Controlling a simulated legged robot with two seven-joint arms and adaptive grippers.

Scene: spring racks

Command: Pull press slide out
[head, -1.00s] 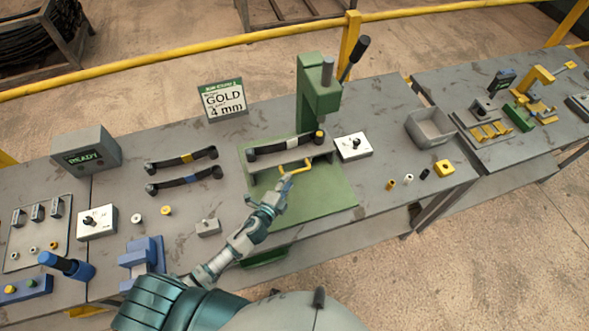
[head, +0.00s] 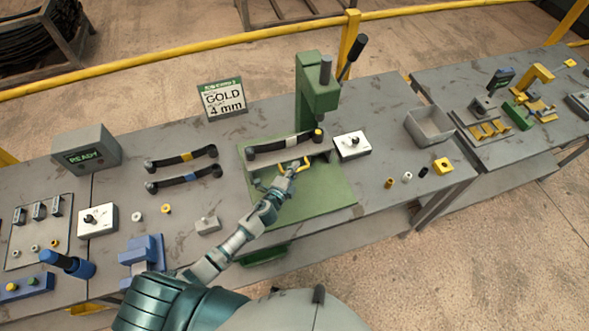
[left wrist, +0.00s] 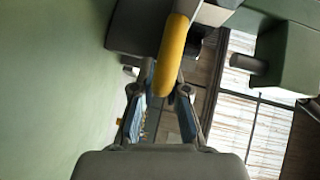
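The green press (head: 318,95) stands on the table with its green base plate (head: 325,195) in front. A dark leaf spring (head: 270,150) with a pale middle band and a gold end lies across its slide. The yellow slide handle (head: 306,162) projects from the front, below the spring. My left gripper (head: 290,170) is at this handle. In the left wrist view, the yellow handle (left wrist: 172,60) lies between the fingertips of my left gripper (left wrist: 164,92), with both fingers close against it. The slide is mostly hidden under the spring. My right gripper is not in view.
Two leaf springs (head: 185,172) lie left of the press, near a sign (head: 222,98) reading GOLD 4 mm. A dial box (head: 352,145) stands right of the press. Several small bushings and an open grey bin (head: 430,126) are farther right. The base plate's front right is clear.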

